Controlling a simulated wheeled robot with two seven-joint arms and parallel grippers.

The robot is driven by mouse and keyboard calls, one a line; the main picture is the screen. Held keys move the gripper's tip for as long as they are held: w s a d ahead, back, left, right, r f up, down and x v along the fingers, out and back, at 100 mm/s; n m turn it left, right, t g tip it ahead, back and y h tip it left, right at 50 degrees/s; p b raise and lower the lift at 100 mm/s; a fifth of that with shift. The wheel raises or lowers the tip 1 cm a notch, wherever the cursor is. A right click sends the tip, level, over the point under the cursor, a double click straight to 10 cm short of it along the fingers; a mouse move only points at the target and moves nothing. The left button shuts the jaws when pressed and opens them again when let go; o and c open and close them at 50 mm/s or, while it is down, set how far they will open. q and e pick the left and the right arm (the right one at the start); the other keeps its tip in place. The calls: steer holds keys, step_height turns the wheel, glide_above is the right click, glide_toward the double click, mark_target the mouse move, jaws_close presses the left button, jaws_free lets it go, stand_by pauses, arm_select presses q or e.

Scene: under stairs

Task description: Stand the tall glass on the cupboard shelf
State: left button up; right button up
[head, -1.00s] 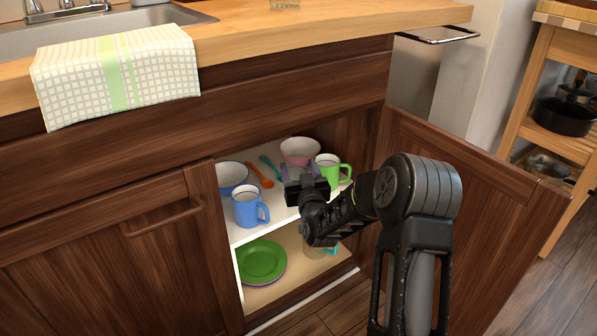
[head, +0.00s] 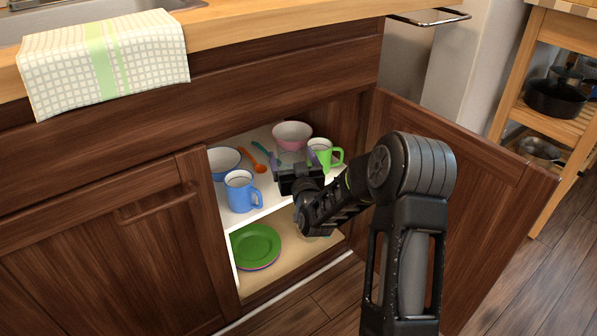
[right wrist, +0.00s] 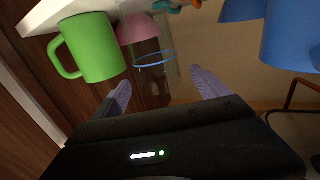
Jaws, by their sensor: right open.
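The tall glass (right wrist: 154,62) is clear with a blue ring and shows in the right wrist view, beyond and between my right fingertips. It appears to stand on the upper shelf (head: 262,211) by the pink bowl; I cannot tell its exact footing. In the head view I cannot make it out clearly. My right gripper (head: 294,157) is at the shelf front, in front of the pink bowl. Its purple fingers are spread apart, and they also show in the right wrist view (right wrist: 163,88), where no finger visibly touches the glass. My left gripper is not in view.
On the upper shelf are a blue mug (head: 240,192), a green mug (head: 321,152), a pink bowl (head: 292,135), a blue bowl (head: 222,158) and an orange spoon (head: 260,163). The open cupboard door (head: 470,170) stands right of my arm.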

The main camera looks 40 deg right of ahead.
steer(key=p+v, duration=0.2)
steer(key=v, duration=0.8)
steer(key=shift+p, duration=0.35)
steer(key=shift+s, duration=0.1)
steer(key=s+a+f+g+y, duration=0.35)
steer(key=a+f, duration=0.45)
steer(key=f, duration=0.3)
steer(key=s+a+f+g+y, duration=0.4)
steer(key=a+f, duration=0.3)
steer(key=f, duration=0.4)
steer(key=s+a+f+n+g+y, duration=0.1)
steer(key=s+a+f+g+y, duration=0.1)
steer(key=s+a, duration=0.5)
steer(key=s+a+f+n+g+y, duration=0.1)
steer(key=s+a+f+g, duration=0.4)
steer(key=a, duration=0.8)
step_height(320, 180, down, 2)
steer(key=s, duration=0.3)
steer(key=shift+y+p, duration=0.35)
